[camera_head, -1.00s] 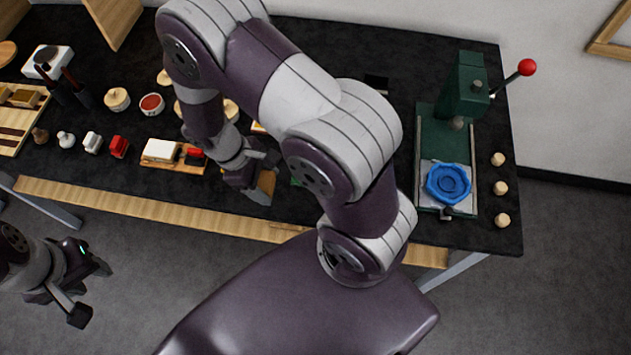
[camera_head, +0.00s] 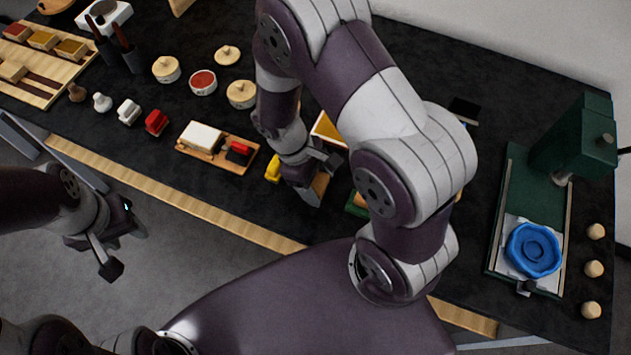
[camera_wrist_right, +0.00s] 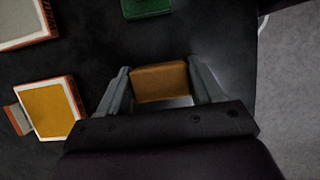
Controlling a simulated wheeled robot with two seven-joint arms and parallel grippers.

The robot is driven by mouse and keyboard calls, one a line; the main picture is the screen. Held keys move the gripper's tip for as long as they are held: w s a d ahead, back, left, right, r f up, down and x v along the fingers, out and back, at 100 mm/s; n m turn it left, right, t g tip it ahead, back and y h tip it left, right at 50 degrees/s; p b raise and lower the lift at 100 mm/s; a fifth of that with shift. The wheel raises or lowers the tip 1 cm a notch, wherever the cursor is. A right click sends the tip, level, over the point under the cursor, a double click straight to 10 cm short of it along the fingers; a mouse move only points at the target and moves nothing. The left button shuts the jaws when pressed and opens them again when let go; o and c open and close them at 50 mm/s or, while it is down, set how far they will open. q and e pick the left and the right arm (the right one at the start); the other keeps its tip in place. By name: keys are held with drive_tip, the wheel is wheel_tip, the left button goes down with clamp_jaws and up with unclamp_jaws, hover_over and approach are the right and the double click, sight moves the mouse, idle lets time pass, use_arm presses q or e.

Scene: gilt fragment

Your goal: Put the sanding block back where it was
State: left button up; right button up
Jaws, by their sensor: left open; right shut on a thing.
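The sanding block (camera_wrist_right: 160,82) is an orange-brown block between the two fingers of my right gripper in the right wrist view. My right gripper (camera_wrist_right: 160,88) is shut on it, over the dark tabletop. In the head view the right gripper (camera_head: 314,178) is near the front edge of the workbench, and the block (camera_head: 319,186) is partly hidden by the fingers. Whether the block touches the tabletop I cannot tell. My left gripper (camera_head: 124,248) is open and empty, in front of the bench and over the floor.
A wooden tray (camera_head: 185,153) with a white and a red-black item lies left of the right gripper. A yellow pad with a red rim (camera_wrist_right: 52,108) and a green item (camera_wrist_right: 147,8) are near it. A green press (camera_head: 520,190) with a blue piece (camera_head: 533,250) stands at right.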

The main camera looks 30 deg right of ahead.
drive_tip(key=shift+w+d+f, duration=0.1)
drive_tip(key=shift+w+d, duration=0.15)
drive_tip(key=shift+w, duration=0.2)
drive_tip(key=shift+s+f, duration=0.2)
drive_tip(key=shift+s, duration=0.05)
drive_tip(key=shift+s+f+b, duration=0.25)
drive_tip(key=shift+f+b, duration=0.1)
drive_tip(key=shift+f, duration=0.1)
drive_tip(key=o, duration=1)
drive_tip(key=shift+s, duration=0.1)
drive_tip(key=shift+r, duration=0.2)
drive_tip(key=v, duration=1)
drive_tip(key=shift+w+r+p, duration=0.2)
drive_tip(key=shift+w+p, duration=0.1)
drive_tip(key=shift+p, duration=0.05)
use_arm(q)
drive_tip(key=shift+w+d+r+p, duration=0.1)
drive_tip(key=shift+w+r+p, duration=0.1)
drive_tip(key=shift+r+p, duration=0.4)
drive_tip(key=shift+w+d+r+p, duration=0.1)
drive_tip(key=shift+w+r+p, duration=0.05)
drive_tip(key=shift+r+p, duration=0.35)
use_arm(e)
wheel_tip(320, 180, up, 6)
drive_tip(key=m+t+y, duration=0.3)
drive_tip(key=m+t, duration=0.2)
drive_tip(key=m, duration=0.3)
hover_over(319, 177)
drive_tip(key=shift+f, duration=0.25)
